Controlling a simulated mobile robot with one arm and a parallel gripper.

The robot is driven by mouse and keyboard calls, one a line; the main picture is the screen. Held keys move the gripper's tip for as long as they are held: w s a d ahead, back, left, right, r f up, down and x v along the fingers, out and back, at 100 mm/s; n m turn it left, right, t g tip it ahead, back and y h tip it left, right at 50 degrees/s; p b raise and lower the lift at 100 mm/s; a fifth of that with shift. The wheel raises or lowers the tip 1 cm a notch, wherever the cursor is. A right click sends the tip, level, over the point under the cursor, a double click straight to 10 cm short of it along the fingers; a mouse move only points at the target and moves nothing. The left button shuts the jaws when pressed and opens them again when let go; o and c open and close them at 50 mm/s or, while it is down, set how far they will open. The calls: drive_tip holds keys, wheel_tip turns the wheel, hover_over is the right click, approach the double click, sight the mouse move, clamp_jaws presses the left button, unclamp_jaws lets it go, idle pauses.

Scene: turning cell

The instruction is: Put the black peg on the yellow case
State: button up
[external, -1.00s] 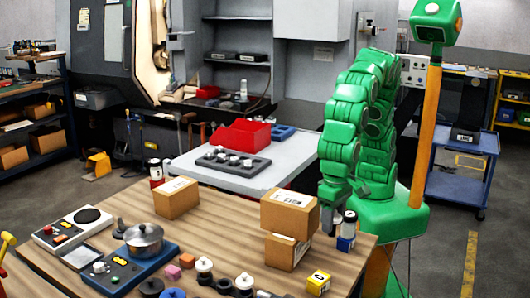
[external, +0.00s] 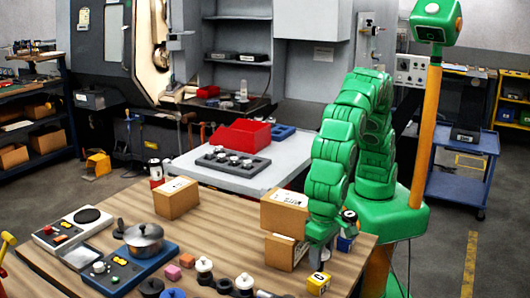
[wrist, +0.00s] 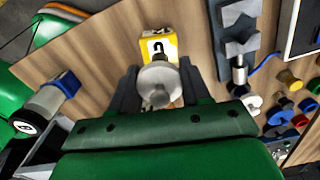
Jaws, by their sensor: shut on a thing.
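The yellow case (external: 318,284) stands near the front right of the wooden table. In the wrist view the yellow case (wrist: 158,45), with a white label, shows just beyond my jaws. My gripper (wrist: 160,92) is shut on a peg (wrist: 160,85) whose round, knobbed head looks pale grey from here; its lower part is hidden. The peg's head overlaps the near edge of the case in this view. I cannot tell whether they touch. In the external view my gripper (external: 319,258) is low, close above the case, and hides the peg.
Two stacked cardboard boxes (external: 284,232) stand just left of my gripper. A white cylinder with a black top (wrist: 45,105) stands on a blue case (wrist: 66,82) to the left in the wrist view. Several round parts (external: 204,268) lie left of the yellow case.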

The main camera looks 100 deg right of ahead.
drive_tip(key=shift+f, duration=1.2)
drive_tip(key=o, duration=1.3)
drive_tip(key=shift+f, duration=0.1)
wheel_tip(320, 180, up, 12)
drive_tip(key=shift+r, duration=0.2)
drive_tip(key=shift+d, duration=0.1)
